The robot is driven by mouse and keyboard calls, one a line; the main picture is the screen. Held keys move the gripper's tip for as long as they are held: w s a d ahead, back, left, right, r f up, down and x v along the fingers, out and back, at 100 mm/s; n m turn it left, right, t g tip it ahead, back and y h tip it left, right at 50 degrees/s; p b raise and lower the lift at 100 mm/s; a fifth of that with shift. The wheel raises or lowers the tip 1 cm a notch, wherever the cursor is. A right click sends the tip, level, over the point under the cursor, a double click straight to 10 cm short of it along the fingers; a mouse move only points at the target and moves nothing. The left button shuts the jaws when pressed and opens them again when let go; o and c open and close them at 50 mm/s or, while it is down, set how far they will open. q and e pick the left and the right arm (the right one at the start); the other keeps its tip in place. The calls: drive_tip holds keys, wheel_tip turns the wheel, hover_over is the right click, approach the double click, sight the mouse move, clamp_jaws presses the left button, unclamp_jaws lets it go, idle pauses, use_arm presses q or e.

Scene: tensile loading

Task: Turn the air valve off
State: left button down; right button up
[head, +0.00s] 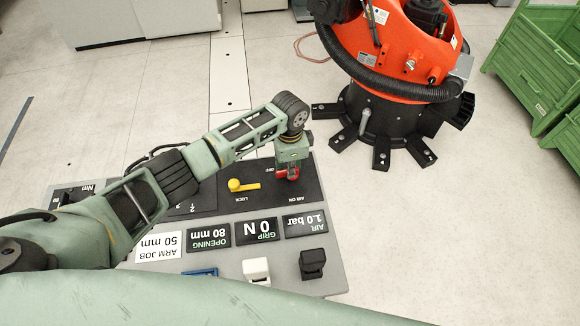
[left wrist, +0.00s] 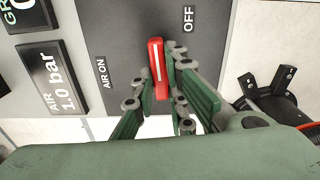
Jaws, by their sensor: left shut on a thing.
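The air valve's red handle (head: 284,174) is on the dark panel (head: 312,190) at the console's right end, mostly covered by my gripper. In the left wrist view the red handle (left wrist: 156,58) stands upright in the picture, between the AIR ON label (left wrist: 101,74) and the OFF label (left wrist: 188,18). My left gripper (head: 288,172) reaches down over it, its fingers on both sides, shut on the handle. The air display (head: 305,223) reads 1.0 bar. The right gripper is not in view.
A yellow lock lever (head: 244,185) sits left of the valve. A black switch (head: 312,264) and a white switch (head: 256,270) stand on the console's near part. An orange robot (head: 400,50) on a black base stands behind. Green bins (head: 540,70) are far right.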

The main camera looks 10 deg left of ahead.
use_arm(q)
drive_tip(key=shift+w+m, duration=0.1)
drive_tip(key=shift+m, duration=0.4)
drive_tip(key=c, duration=1.8)
unclamp_jaws()
drive_tip(key=shift+o, duration=0.2)
wheel_tip(320, 180, up, 12)
